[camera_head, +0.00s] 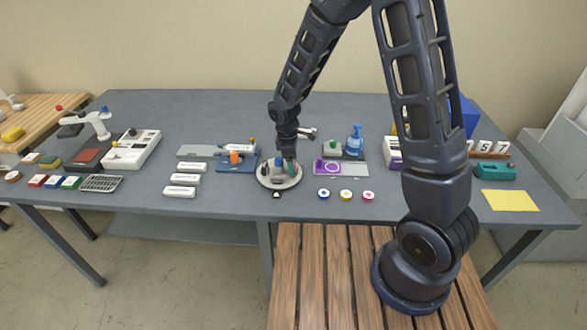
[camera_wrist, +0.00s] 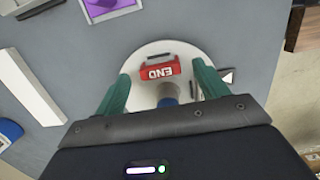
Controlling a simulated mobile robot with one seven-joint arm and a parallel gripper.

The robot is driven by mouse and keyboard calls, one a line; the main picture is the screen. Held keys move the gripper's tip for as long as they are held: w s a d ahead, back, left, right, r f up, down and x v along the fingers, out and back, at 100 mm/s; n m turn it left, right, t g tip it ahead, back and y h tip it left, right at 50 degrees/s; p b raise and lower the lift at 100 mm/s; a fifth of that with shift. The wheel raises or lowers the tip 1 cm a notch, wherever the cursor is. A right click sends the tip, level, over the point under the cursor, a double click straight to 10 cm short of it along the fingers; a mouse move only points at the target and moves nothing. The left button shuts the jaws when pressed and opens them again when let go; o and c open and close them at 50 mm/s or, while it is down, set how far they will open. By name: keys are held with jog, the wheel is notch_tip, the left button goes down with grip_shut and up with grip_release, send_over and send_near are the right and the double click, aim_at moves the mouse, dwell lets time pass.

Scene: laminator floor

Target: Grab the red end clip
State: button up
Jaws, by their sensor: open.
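The red end clip (camera_wrist: 160,69), with white "END" lettering, sits on a round white plate (camera_wrist: 140,58) in the wrist view. My gripper (camera_wrist: 161,80) is open, with one green finger on either side of the clip in the picture. A gap shows between the clip and each finger, and I cannot tell the height between them. In the head view my gripper (camera_head: 287,160) is over the round plate (camera_head: 268,183) at mid-table, and I cannot make out the clip there.
A blue knob (camera_wrist: 168,94) stands on the plate close to the clip, between my fingers in the picture. White labelled blocks (camera_head: 182,179) lie left of the plate. Several round coloured-centre pieces (camera_head: 346,195) and a purple item (camera_head: 331,167) lie to its right.

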jog(key=shift+d+f, duration=0.1)
jog(key=shift+f, duration=0.85)
jog(key=c, duration=1)
jog(key=shift+c, duration=0.2)
